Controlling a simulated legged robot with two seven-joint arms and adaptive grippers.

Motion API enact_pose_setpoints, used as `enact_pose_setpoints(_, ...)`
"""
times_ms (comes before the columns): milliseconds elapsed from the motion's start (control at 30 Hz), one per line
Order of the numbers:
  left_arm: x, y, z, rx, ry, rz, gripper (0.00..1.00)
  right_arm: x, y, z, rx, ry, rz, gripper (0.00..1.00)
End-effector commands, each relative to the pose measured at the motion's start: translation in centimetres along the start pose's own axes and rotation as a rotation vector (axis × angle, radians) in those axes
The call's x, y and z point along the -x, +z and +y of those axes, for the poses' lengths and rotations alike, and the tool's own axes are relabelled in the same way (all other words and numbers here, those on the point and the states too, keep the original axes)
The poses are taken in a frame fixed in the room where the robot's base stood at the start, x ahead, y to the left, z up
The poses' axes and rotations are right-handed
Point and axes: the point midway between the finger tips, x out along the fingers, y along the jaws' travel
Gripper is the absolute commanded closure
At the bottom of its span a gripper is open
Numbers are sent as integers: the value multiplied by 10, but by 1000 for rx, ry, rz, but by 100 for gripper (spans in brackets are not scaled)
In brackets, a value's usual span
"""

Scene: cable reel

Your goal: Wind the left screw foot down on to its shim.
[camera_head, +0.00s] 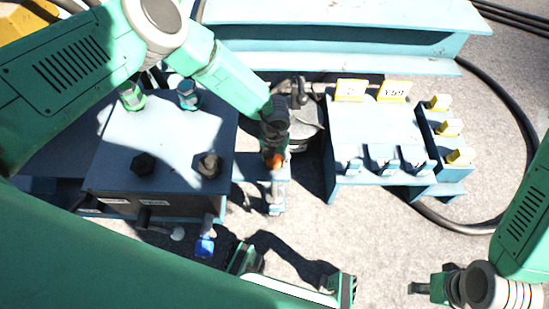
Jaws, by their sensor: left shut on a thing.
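My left gripper (273,155) is dark and comes down from the upper left over the blue bracket between the two blue blocks. It is shut on a small orange-red part, which I take to be the top of the left screw foot (275,162); the fingers hide most of it. A pale upright piece (275,205) stands just below it in the picture. I cannot make out the shim or whether the foot touches it. My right gripper (420,288) is at the lower right, over the floor, far from the foot; its fingers are not clear.
A large blue box (120,170) with dark knobs stands at left. A blue beam (340,50) lies at the back. Black cable (520,120) curves at right.

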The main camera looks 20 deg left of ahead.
Motion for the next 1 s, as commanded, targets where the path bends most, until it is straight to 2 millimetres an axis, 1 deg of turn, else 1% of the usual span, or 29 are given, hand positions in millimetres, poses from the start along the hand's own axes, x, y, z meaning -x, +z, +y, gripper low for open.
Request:
enact_pose_setpoints(33,-1,-3,-2,-10,-3,7,84,0,0,0,0,0,0,60)
enact_pose_setpoints(567,-1,-4,-2,-32,-1,9,84,-1,0,0,0,0,0,60)
enact_pose_setpoints(600,-1,-4,-2,-32,-1,9,44,-1,0,0,0,0,0,60)
enact_pose_setpoints(633,-1,-4,-2,-31,-1,8,36,-1,0,0,0,0,0,60)
enact_pose_setpoints(900,-1,-2,0,-30,0,5,36,-1,0,0,0,0,0,60)
enact_pose_setpoints(1000,3,-1,0,-30,0,4,36,0,2,0,0,0,3,60)
